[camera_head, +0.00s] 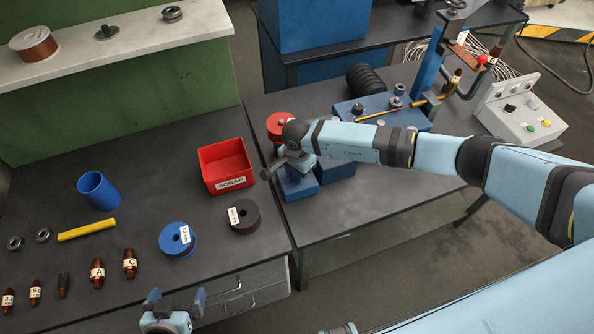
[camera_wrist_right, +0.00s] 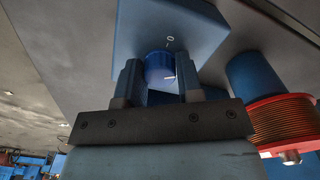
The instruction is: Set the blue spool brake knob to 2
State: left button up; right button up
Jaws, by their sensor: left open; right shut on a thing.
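The blue spool brake knob (camera_wrist_right: 158,65) shows in the right wrist view on the face of a blue block (camera_wrist_right: 190,30). A "0" mark is on the block just beyond the knob, and a short white line shows on the knob's lower right. My right gripper (camera_wrist_right: 159,76) has one finger on each side of the knob and is shut on it. In the head view my right gripper (camera_head: 284,164) is at the blue block (camera_head: 298,186), and it hides the knob. My left gripper (camera_head: 176,300) is open and empty at the bottom edge.
A copper-wound spool with red flanges (camera_wrist_right: 285,128) is close beside the right gripper. A red scrap bin (camera_head: 226,165), blue spool (camera_head: 177,240), dark spool (camera_head: 243,216) and blue cup (camera_head: 98,190) stand on the left bench. A control box (camera_head: 520,112) is at the right.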

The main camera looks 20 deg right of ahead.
jog(key=m+b, duration=0.1)
jog(key=m, duration=0.2)
jog(key=shift+f+b, duration=0.1)
jog(key=shift+b, duration=0.3)
jog(key=m+b, duration=0.1)
jog(key=m, duration=0.1)
jog(key=shift+m, duration=0.3)
jog(key=m+b, duration=0.1)
jog(key=m, duration=0.2)
jog(key=shift+m+b, duration=0.55)
jog(key=shift+m, duration=0.95)
jog(key=o, duration=0.9)
